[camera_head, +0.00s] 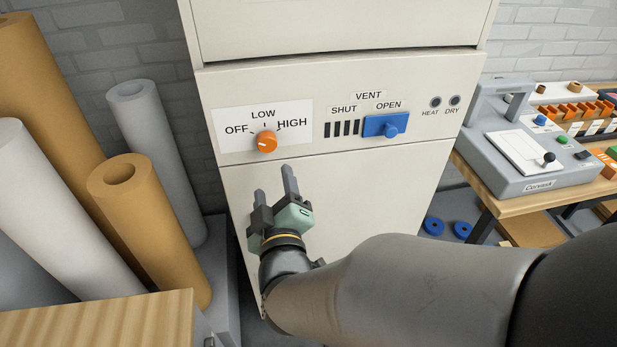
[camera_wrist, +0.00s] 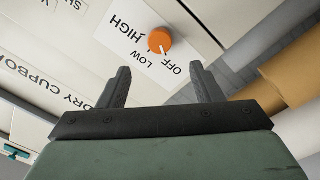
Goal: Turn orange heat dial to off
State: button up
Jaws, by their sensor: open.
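The orange heat dial (camera_head: 265,142) sits on a white label plate (camera_head: 226,140) marked OFF, LOW and HIGH, on the front of a cream cupboard. In the wrist view the dial (camera_wrist: 160,40) shows ahead, between and beyond the fingertips, with the lettering turned over. A white mark on the dial appears to point toward the OFF side there; its exact setting is hard to tell. My gripper (camera_head: 275,184) is open and empty, just below the dial and apart from it. Both dark fingers of my gripper (camera_wrist: 160,70) also show in the wrist view.
Right of the dial are a blue vent slider (camera_head: 378,126) near OPEN and two small dark HEAT and DRY lamps (camera_head: 435,102). Rolls (camera_head: 135,195) stand at the left, and a wooden surface (camera_head: 100,320) is at the lower left. A grey device (camera_head: 530,150) sits on a bench at the right.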

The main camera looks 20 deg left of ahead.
jog(key=b+v, duration=0.6)
jog(key=b, duration=0.2)
jog(key=shift+s, duration=0.15)
jog(key=shift+d, duration=0.1)
jog(key=w+d+f+m+g+h+p, duration=0.2)
jog(key=w+d+f+m+g+h, duration=0.15)
jog(key=d, duration=0.35)
jog(key=w+d+f+m+g+h+p, duration=0.2)
jog(key=w+d+f+m+g, duration=0.25)
jog(key=d, duration=0.25)
jog(key=s+d+f+m+g+h+p, duration=0.1)
jog(key=s+d+m+g+h, duration=0.1)
jog(key=d, duration=0.8)
jog(key=s+d+f+m+g+h+p, duration=0.1)
jog(key=s+d+f+m+g+h, duration=0.1)
jog(key=s+d+m, duration=0.4)
jog(key=d+g+h, duration=0.1)
jog(key=d+g, duration=0.1)
jog(key=d, duration=0.3)
jog(key=shift+s, duration=0.25)
